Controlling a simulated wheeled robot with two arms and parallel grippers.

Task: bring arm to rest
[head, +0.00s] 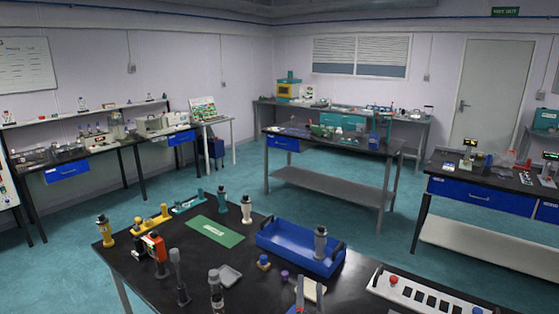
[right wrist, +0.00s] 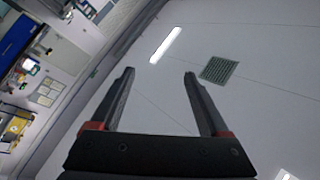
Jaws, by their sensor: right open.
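My right gripper (head: 309,284) shows at the bottom edge of the head view, its fingers pointing up in front of the black bench (head: 345,293). In the right wrist view its two fingers (right wrist: 160,73) are spread apart with nothing between them. They point up toward the white ceiling (right wrist: 260,120). My left gripper is in neither view.

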